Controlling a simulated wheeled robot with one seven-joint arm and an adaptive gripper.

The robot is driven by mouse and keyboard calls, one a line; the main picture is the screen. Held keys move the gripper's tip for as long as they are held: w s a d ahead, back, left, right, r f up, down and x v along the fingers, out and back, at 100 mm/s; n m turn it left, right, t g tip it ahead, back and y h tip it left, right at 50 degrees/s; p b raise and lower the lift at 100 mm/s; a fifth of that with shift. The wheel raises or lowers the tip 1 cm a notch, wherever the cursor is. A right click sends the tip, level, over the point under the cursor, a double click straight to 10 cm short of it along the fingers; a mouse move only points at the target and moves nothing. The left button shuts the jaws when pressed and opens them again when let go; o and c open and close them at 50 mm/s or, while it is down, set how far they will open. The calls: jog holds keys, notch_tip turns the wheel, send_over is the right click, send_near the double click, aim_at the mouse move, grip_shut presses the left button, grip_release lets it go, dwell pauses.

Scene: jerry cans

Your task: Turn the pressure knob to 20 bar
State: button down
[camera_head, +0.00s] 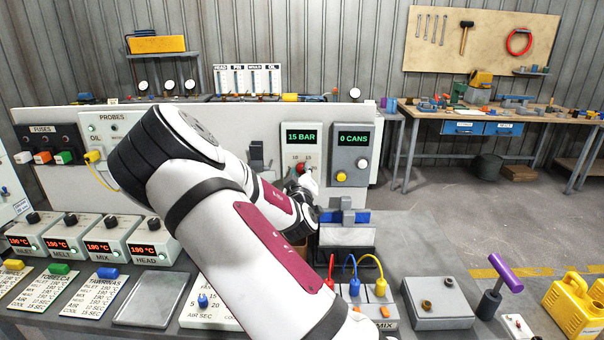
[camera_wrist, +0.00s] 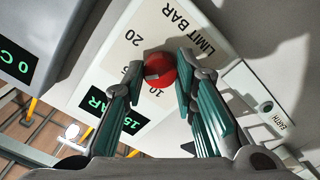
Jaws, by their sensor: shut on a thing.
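The red pressure knob (camera_wrist: 161,68) is on a white panel (camera_head: 291,152) marked LIMIT BAR. In the wrist view, 20 and 10 are printed beside it. The number between them, probably 15, is partly hidden by my finger. A pale mark on the knob's face lies on the side of that middle number. The knob also shows in the head view (camera_head: 301,168), partly covered by my gripper (camera_head: 308,182). My gripper (camera_wrist: 160,70) is shut on the knob, one finger on each side. The green display (camera_head: 302,137) above reads 15 BAR.
To the right, a grey box (camera_head: 350,152) has a 0 CANS display, a white button and a yellow button. A blue-and-grey device (camera_head: 347,227) stands below. At left, a yellow cable (camera_head: 103,178) hangs from the PROBES panel. Several heater boxes stand on the bench.

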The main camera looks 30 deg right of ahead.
jog(key=m, duration=0.5)
jog(key=shift+r, duration=0.1)
jog(key=m, duration=0.5)
jog(key=shift+w, duration=0.1)
dwell(0.5)
jog(key=c, duration=1.3)
grip_release()
jog(key=v, duration=1.2)
jog(key=shift+a+m, duration=0.1)
jog(key=shift+m, duration=0.2)
